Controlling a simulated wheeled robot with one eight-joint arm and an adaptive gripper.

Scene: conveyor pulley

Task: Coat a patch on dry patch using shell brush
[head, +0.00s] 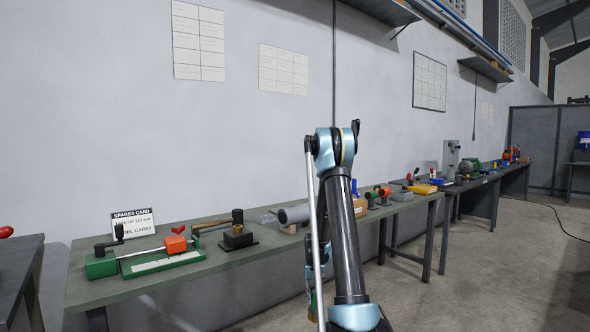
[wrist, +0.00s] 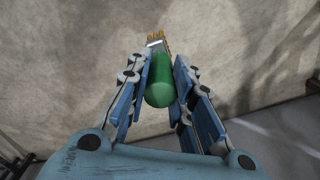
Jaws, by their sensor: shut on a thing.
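My gripper (wrist: 163,66) is shut on the shell brush (wrist: 160,90) in the wrist view. The brush has a rounded green handle towards the camera, a metal band and yellowish bristles pointing away from me. The bristles show against a mottled grey-beige surface and I see no contact with it. In the head view my arm rises in the middle and its lower end, with the gripper, is mostly hidden behind my own links. A grey cylinder (head: 294,214), perhaps the pulley shell, lies on the green bench, partly hidden by my arm. I cannot make out the dry patch.
The long green bench (head: 215,262) runs along the wall. It carries a green fixture with an orange block (head: 175,244), a dark block with a hammer-like tool (head: 237,234) and a spares card (head: 133,223). More benches stand further right. The floor at right (head: 480,265) is open.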

